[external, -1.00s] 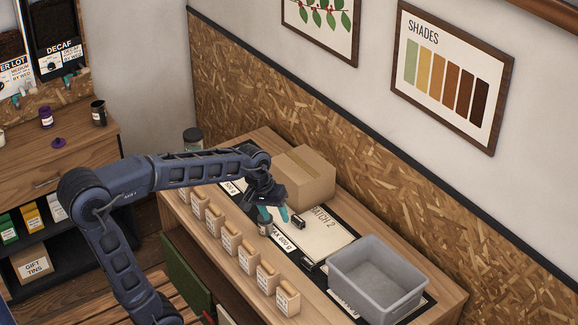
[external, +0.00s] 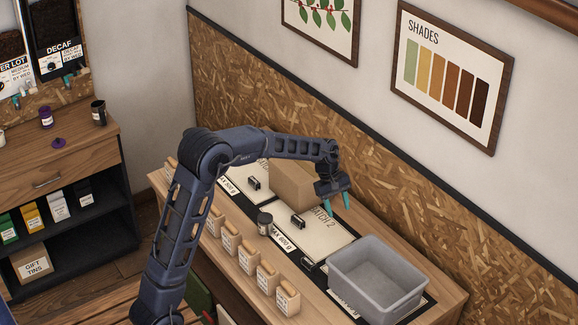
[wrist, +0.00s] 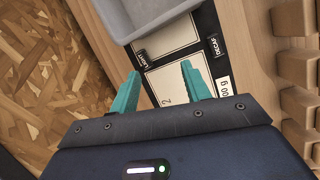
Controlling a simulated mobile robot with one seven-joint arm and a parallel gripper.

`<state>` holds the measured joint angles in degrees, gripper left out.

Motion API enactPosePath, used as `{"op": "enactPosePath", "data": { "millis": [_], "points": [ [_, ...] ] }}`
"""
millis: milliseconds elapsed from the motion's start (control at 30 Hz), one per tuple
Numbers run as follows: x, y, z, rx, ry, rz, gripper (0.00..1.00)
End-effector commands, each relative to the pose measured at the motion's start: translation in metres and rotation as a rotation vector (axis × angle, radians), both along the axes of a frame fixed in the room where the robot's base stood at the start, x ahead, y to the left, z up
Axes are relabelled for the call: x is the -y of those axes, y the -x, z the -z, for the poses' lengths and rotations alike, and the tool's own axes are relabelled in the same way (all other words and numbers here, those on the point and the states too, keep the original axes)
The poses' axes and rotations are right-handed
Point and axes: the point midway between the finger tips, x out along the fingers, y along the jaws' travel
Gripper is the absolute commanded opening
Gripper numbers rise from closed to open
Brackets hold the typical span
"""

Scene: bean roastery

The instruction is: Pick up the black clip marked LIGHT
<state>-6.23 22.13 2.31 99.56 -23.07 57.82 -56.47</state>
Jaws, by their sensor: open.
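The black clip marked LIGHT (wrist: 141,57) lies by the grey bin's edge, at the end of a pale card, in the wrist view. I cannot make it out in the external view. My gripper (wrist: 160,71) is open, with two teal fingers and nothing between them. The clip shows just beyond the fingertips, nearer the left finger. In the external view my gripper (external: 337,205) hangs above the bench near the BATCH 2 card (external: 327,226), pointing down. A second black clip, marked DECAF (wrist: 213,44), lies to the right of the LIGHT clip.
The grey bin (external: 365,262) stands close beside the clips. A cardboard box (external: 297,183) is behind the card, near my gripper. The chipboard wall (wrist: 45,70) is at left.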

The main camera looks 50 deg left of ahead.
Motion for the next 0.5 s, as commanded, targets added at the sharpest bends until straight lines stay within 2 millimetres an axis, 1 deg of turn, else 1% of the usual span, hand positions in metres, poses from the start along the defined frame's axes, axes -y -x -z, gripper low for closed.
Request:
{"op": "enactPosePath", "data": {
  "millis": [33, 200, 300, 400, 500],
  "points": [
    [-0.003, -0.013, 0.016, -0.022, 0.012, -0.034, 0.47],
    [-0.012, -0.05, 0.059, -0.084, 0.052, -0.155, 0.47],
    [-0.016, -0.067, 0.083, -0.116, 0.072, -0.217, 0.47],
    [-0.02, -0.079, 0.101, -0.14, 0.085, -0.263, 0.47],
    [-0.022, -0.086, 0.112, -0.155, 0.095, -0.293, 0.47]
  ]
}}
